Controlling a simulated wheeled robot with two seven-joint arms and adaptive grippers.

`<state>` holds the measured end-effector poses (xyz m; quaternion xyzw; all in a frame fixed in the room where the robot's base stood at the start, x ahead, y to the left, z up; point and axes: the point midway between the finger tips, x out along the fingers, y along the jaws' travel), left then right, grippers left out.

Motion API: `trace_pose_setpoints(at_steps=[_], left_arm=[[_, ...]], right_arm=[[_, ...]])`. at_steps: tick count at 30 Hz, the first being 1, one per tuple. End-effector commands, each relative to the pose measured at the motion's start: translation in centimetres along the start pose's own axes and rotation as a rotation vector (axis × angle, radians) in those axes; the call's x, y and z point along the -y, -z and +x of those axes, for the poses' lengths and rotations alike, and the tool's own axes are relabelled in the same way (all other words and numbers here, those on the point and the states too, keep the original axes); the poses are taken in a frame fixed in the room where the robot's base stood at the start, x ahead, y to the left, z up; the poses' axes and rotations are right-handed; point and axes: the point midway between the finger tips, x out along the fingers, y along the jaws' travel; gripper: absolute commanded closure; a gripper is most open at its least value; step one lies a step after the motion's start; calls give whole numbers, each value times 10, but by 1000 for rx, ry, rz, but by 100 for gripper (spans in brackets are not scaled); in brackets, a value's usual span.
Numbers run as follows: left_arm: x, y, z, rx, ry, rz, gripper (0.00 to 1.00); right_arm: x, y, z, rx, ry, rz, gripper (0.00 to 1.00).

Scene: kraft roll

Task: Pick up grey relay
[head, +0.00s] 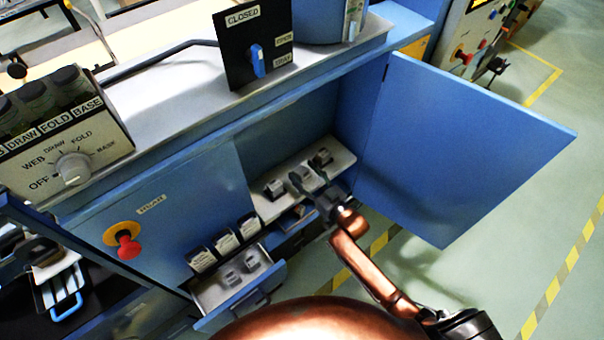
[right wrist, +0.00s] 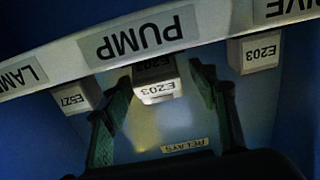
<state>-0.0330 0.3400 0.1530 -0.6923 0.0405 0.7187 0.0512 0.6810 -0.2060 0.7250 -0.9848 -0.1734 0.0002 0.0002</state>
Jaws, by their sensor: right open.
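Several small pale grey relays sit in the open blue cabinet; the colours are hard to tell apart. In the head view one is at the left of the shelf (head: 275,187) and another at its back right (head: 321,157). In the right wrist view a relay marked E203 (right wrist: 155,88) sits under the PUMP label. My right gripper (head: 309,178) is open, its fingertips (right wrist: 163,82) on either side of this relay, with gaps visible. Relays marked E527 (right wrist: 77,96) and E203 (right wrist: 256,52) stand to either side. My left gripper is not in view.
The open cabinet door (head: 455,150) stands right of my right arm. A RELAYS label (right wrist: 184,146) shows inside the cabinet.

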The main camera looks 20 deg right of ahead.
Motion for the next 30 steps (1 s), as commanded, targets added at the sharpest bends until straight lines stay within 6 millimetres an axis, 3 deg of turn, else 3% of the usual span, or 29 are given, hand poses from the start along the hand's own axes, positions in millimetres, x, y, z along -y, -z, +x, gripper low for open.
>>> trace_pose_setpoints(at_steps=[10, 30], left_arm=[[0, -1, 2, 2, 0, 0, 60], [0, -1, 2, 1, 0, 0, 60]], right_arm=[[0, 0, 9, 1, 0, 0, 47], [0, 0, 8, 1, 0, 0, 93]])
